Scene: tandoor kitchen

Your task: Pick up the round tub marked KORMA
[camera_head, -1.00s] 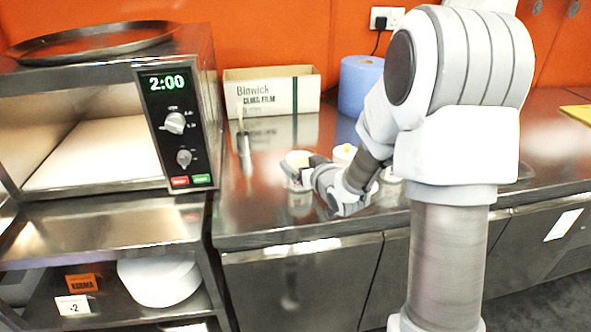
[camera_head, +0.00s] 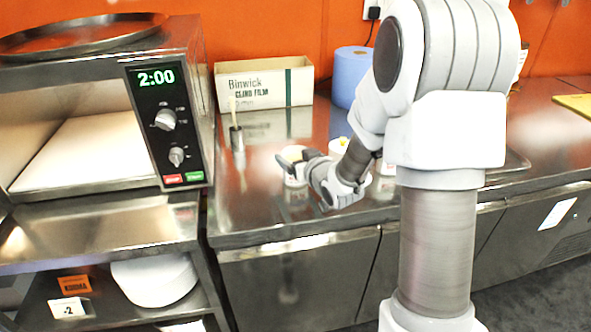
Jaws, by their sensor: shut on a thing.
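My gripper (camera_head: 289,163) is at the counter left of my forearm, shut on a small pale round tub (camera_head: 294,178). The fingers and wrist hide much of this tub, and no lettering on it can be read. I cannot tell whether it touches the counter. Another white tub (camera_head: 339,147) with something yellow on top stands behind my wrist, partly hidden. An orange tag reading KORMA (camera_head: 74,284) is on the shelf under the oven, left of a large white round container (camera_head: 154,280).
A steel oven (camera_head: 168,120) stands at the left. A cling film box (camera_head: 263,84), a blue roll (camera_head: 351,75) and a small metal pot with a stick (camera_head: 237,139) are on the steel counter (camera_head: 240,215). The counter's front left is clear.

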